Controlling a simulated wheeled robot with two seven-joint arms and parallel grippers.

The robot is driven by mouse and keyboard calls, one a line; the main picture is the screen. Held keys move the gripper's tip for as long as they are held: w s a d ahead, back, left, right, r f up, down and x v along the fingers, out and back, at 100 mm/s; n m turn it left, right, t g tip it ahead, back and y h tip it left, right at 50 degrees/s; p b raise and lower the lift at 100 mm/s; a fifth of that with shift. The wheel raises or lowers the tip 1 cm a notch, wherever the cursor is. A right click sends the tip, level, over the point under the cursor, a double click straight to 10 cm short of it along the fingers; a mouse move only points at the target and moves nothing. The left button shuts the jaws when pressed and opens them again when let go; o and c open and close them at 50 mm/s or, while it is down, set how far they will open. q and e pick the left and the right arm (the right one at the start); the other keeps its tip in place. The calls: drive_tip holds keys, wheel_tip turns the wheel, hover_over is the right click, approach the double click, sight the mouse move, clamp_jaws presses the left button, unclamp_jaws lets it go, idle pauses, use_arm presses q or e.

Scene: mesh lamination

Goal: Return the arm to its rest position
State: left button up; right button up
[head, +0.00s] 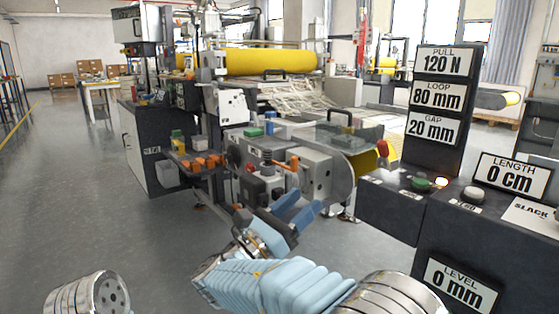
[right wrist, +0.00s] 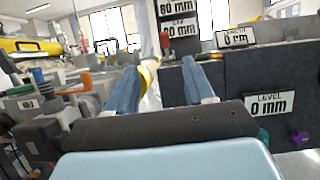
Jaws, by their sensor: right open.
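My right arm reaches in from the bottom of the head view, with its pale blue ribbed sleeve bent at the middle. My right gripper (head: 305,199) has two blue fingers spread apart, with nothing between them. It is in front of the grey laminating machine (head: 316,172), above the floor; any contact cannot be told. In the right wrist view the gripper (right wrist: 160,68) also shows its two fingers wide apart and empty. A silver round part of mine shows at the lower left of the head view. My left gripper is out of view.
A dark console (head: 390,208) with a green button (head: 422,184) and a red-topped lever (head: 382,148) stands close on the right. Signs read LENGTH 0 cm (head: 512,176) and LEVEL 0 mm (head: 461,287). A yellow roll (head: 270,62) lies behind. Open floor (head: 80,200) is at left.

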drive_tip(key=w+d+f+g+y, duration=0.1)
drive_tip(key=d+f+y, duration=0.15)
drive_tip(key=f, duration=0.35)
drive_tip(key=w+d+f+n+g+y, duration=0.1)
drive_tip(key=w+d+f+g, duration=0.15)
drive_tip(key=f, duration=0.45)
drive_tip(key=w+d+f+g+y, duration=0.1)
drive_tip(key=d+f+y, duration=0.15)
drive_tip(key=f, duration=0.35)
drive_tip(key=s+d+f+m+g+y, duration=0.2)
drive_tip(key=s+f+g, duration=0.1)
drive_tip(key=f, duration=0.6)
drive_tip(key=s+d+f+m+g+y, duration=0.1)
drive_tip(key=s+d+f+g, duration=0.25)
drive_tip(key=f, duration=0.65)
drive_tip(key=s+a+f+m+g+y, duration=0.1)
drive_tip(key=s+a+f+m+y, duration=0.1)
drive_tip(key=s+f+m+y, duration=0.4)
drive_tip(key=s+a+f+m+g+y, duration=0.1)
drive_tip(key=s+a+f+m+y, duration=0.2)
drive_tip(key=s+f+m+y, duration=0.4)
drive_tip(key=s+f+m, duration=0.5)
drive_tip(key=s+m, duration=0.2)
drive_tip(key=m, duration=0.5)
drive_tip(key=shift+s+a+f+m+g, duration=0.15)
drive_tip(key=shift+s+f+m+g, duration=0.15)
drive_tip(key=shift+s+f+m, duration=0.1)
drive_tip(key=shift+w, duration=0.1)
